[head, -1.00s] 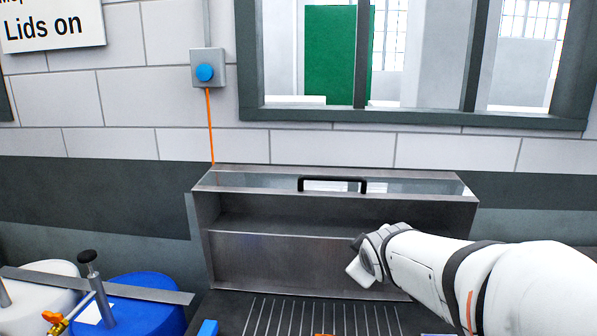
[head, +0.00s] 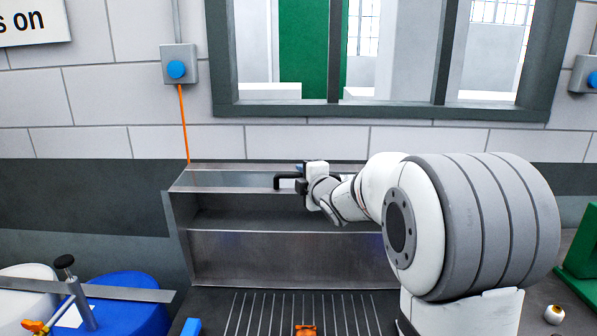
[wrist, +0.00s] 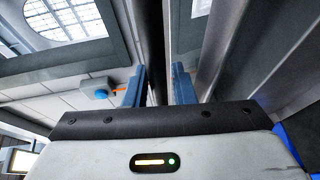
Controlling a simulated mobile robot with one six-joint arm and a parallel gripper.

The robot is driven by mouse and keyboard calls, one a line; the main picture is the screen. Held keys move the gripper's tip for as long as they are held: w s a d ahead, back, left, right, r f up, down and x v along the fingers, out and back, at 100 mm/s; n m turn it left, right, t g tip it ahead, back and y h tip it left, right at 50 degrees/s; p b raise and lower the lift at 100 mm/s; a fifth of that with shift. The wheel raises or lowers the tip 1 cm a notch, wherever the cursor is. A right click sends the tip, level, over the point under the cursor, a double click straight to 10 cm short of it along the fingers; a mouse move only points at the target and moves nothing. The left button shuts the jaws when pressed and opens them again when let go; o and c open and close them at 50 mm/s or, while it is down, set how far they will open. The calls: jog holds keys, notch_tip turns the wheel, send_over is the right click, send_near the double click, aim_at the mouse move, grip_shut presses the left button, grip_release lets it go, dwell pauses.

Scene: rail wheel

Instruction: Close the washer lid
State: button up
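The washer lid (head: 222,180) stands raised, its glazed panel uppermost, above the open metal washer interior (head: 240,258). A black bar handle (head: 283,182) is on the lid's front; my gripper hides its right part. My gripper (head: 303,170) is at the handle in the head view. In the wrist view, its two blue fingers (wrist: 158,86) stand apart. A long dark bar (wrist: 153,45), apparently the handle, runs in the gap between them. I cannot tell whether either finger touches it.
A blue drum (head: 130,305) and a white drum stand at lower left. A blue button on a grey box (head: 178,68) is on the wall, with an orange cable running down. A window (head: 335,110) is behind. A slatted surface (head: 300,312) lies below the washer opening.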

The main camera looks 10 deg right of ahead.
jog(key=shift+x, duration=0.8)
grip_shut()
